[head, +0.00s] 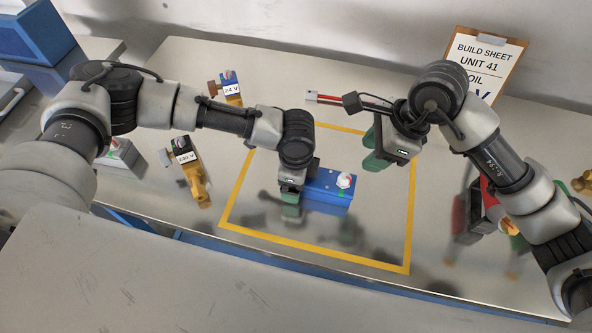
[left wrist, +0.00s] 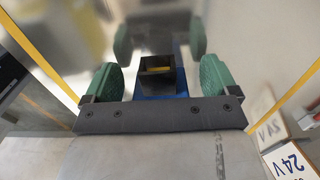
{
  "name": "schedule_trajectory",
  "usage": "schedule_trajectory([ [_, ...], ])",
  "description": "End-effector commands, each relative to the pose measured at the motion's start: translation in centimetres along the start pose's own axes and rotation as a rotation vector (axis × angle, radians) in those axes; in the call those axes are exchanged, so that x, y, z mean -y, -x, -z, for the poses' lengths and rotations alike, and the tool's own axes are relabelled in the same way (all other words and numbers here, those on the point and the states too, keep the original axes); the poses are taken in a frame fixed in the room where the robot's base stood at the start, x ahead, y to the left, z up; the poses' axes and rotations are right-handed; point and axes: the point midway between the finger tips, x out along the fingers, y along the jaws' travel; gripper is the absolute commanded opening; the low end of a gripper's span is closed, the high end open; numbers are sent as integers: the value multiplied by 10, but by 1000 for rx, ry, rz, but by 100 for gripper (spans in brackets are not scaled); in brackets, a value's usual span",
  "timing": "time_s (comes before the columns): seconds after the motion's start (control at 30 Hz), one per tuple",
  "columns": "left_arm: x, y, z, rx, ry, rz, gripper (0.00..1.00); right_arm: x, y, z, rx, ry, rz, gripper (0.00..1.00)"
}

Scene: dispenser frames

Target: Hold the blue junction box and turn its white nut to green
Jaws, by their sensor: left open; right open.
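The blue junction box (head: 325,197) sits inside the yellow outline on the table. Its white nut (head: 344,181), with a small red mark, is on top at the right end. My left gripper (head: 291,206) is at the box's left end. In the left wrist view its green fingers stand apart, with a black block (left wrist: 160,75) and part of the blue box (left wrist: 183,82) between them. Whether the fingers touch the box is unclear. My right gripper (head: 380,150) is open and empty, above and right of the box; its fingers partly overlap in view.
Valves labelled 24 V (head: 232,91) and 230 V (head: 188,160) lie on the left. A build sheet (head: 485,58) stands at the back. A red and black part (head: 487,205) is partly behind my right arm.

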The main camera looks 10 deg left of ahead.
Motion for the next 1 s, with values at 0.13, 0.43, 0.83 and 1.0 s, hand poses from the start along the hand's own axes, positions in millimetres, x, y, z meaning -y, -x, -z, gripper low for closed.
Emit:
schedule_trajectory([
  [0.13, 0, -1, 0, 0, 0, 0, 88, 0, 0, 0, 0, 0, 0, 43],
  [0.43, 0, 0, 0, 0, 0, 0, 56, 0, 0, 0, 0, 0, 0, 43],
  [0.83, 0, 0, 0, 0, 0, 0, 29, 0, 0, 0, 0, 0, 0, 43],
  [1.0, 0, 0, 0, 0, 0, 0, 29, 0, 0, 0, 0, 0, 0, 43],
])
